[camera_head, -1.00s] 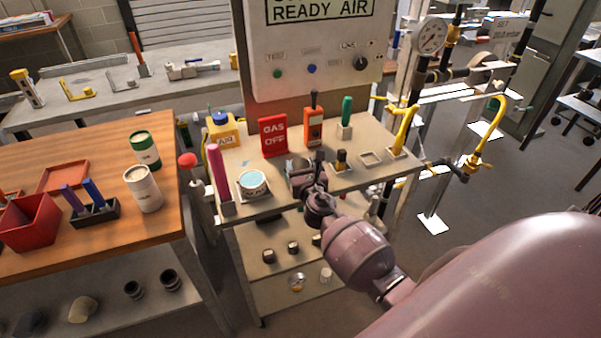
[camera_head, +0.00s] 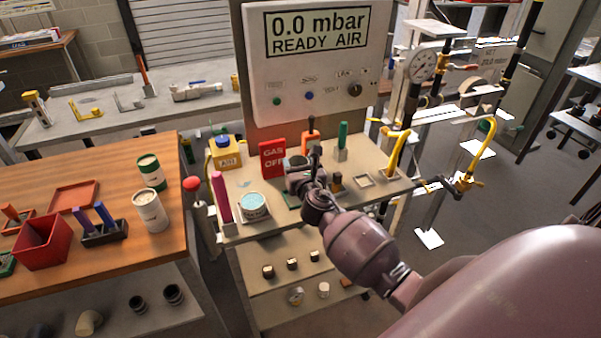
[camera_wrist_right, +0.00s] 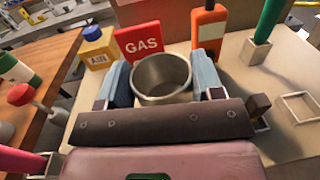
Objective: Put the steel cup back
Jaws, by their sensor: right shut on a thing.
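In the right wrist view, the steel cup (camera_wrist_right: 162,76) is an open, round, grey metal cup seen from above, looking empty. It stands between the two fingers of my right gripper (camera_wrist_right: 164,88), which is shut on its sides. In the head view my right gripper (camera_head: 303,178) is over the middle of the bench shelf (camera_head: 325,205), in front of the red GAS OFF sign (camera_head: 272,158). The cup is mostly hidden by the gripper there, and its exact height above the shelf is hard to tell. My left gripper is not in view.
An empty square frame (camera_head: 363,180) lies right of the gripper. A pale blue-topped tin (camera_head: 254,206) and a magenta stick (camera_head: 221,198) stand left. An orange tester (camera_head: 311,139), a green-handled tool (camera_head: 342,142) and a yellow AIR bottle (camera_head: 226,155) stand behind. A yellow hose (camera_head: 398,152) rises at right.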

